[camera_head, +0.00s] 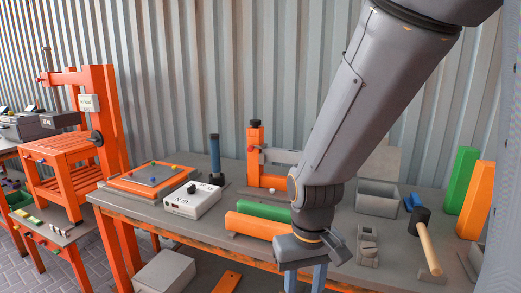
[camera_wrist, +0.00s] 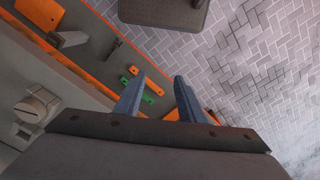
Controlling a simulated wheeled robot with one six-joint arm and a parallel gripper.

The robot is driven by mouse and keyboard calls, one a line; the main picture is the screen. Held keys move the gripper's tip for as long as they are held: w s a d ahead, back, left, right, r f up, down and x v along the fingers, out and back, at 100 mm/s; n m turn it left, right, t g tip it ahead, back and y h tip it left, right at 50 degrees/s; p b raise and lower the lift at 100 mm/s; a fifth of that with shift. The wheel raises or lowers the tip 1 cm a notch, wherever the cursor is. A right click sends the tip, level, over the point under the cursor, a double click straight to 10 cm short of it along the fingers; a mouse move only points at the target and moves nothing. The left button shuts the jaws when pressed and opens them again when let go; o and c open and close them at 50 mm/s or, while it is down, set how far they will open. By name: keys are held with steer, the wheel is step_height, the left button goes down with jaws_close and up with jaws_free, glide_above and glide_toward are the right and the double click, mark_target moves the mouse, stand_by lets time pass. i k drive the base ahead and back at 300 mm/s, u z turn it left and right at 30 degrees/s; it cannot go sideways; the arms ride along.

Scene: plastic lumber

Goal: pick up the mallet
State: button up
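The mallet has a dark head (camera_head: 419,220) and a pale wooden handle (camera_head: 430,249). It lies on the grey tabletop at the right in the head view, with the handle pointing toward the front edge. I cannot make it out in the wrist view. My gripper (camera_head: 305,278) is at the table's front edge, to the left of the mallet and apart from it. Its two blue fingers also show in the wrist view (camera_wrist: 157,97), spread with an empty gap between them. The fingertips are cut off at the bottom of the head view.
A grey block-like fixture (camera_head: 367,247) stands between my gripper and the mallet. A grey bin (camera_head: 377,198) and a blue piece (camera_head: 412,201) lie behind the mallet. Green (camera_head: 461,180) and orange (camera_head: 477,201) boards stand to its right. An orange beam (camera_head: 258,226) lies left of my gripper.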

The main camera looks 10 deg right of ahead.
mark_target(420, 217)
steer(key=u, duration=0.15)
steer(key=k, duration=0.3)
steer(key=z, duration=1.35)
steer(key=i, duration=0.5)
